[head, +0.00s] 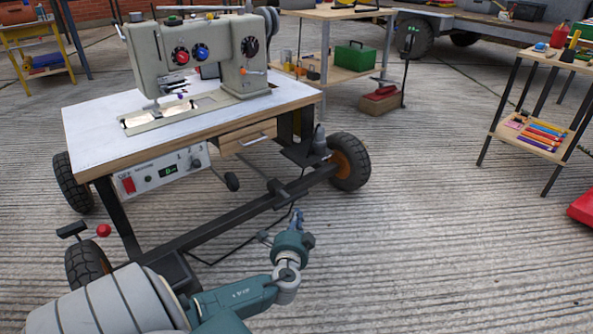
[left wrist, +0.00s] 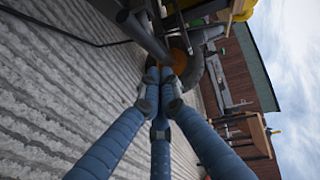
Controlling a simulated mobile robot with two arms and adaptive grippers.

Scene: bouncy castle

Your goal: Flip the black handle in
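A sewing machine (head: 200,55) stands on a wheeled table. A dark pad-shaped handle (head: 231,181) hangs on a rod below the table's drawer. A black bar handle (head: 73,229) with a red knob (head: 103,230) beside it stands at the near left; I cannot tell which black handle the task means. My left gripper (head: 298,214) is below and right of the hanging pad in the picture, apart from it. In the left wrist view its blue fingers (left wrist: 159,76) come together at the tips with nothing visible between them. My right gripper is out of view.
The table's dark frame and wheel (head: 350,161) lie beyond my left gripper; a cable runs on the ground beside it. A control box (head: 160,172) is under the tabletop. A shelf (head: 533,140) stands at right. Ground at centre right is clear.

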